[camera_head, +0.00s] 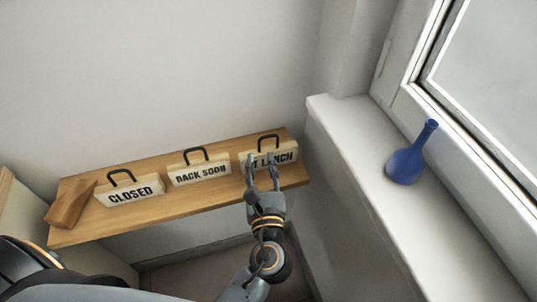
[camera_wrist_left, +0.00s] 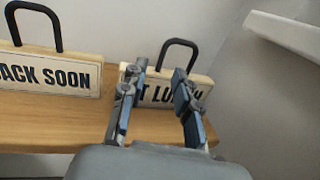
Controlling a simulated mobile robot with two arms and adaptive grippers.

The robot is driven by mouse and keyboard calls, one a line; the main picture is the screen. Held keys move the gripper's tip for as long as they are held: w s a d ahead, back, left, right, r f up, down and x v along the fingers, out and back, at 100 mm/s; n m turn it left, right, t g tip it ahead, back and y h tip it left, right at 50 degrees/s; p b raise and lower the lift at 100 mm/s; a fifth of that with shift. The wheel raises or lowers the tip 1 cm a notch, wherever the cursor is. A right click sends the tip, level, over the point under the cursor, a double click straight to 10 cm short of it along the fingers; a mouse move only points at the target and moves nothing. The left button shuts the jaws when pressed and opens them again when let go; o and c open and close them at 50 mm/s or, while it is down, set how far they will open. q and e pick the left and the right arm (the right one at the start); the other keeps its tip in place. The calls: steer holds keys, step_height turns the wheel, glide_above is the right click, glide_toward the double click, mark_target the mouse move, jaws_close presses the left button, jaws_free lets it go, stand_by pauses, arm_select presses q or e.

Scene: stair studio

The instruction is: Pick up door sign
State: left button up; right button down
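Three door signs with dark handles stand in a row on a wooden shelf (camera_head: 225,200). They are the CLOSED sign (camera_head: 130,192), the BACK SOON sign (camera_head: 200,172) and the partly covered "...T LUNCH" sign (camera_head: 284,155). My left gripper (camera_head: 262,160) is open in front of the "...T LUNCH" sign, its fingers hiding part of the lettering. In the left wrist view the open fingers (camera_wrist_left: 158,92) are below the handle of the "...T LUNCH" sign (camera_wrist_left: 160,92). The BACK SOON sign (camera_wrist_left: 50,73) is to their left. I cannot tell whether the fingers touch the sign. My right gripper is not in view.
A wooden block (camera_head: 68,205) lies at the shelf's left end. A white window sill (camera_head: 365,180) rises right of the shelf and holds a blue vase (camera_head: 407,165). A wall stands behind the shelf. The shelf front is bare.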

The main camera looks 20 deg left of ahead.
mark_target(260, 149)
arm_select(q)
steer(key=x, duration=0.5)
steer(key=shift+w+p, duration=0.2)
steer(key=shift+p, duration=0.2)
jaws_close()
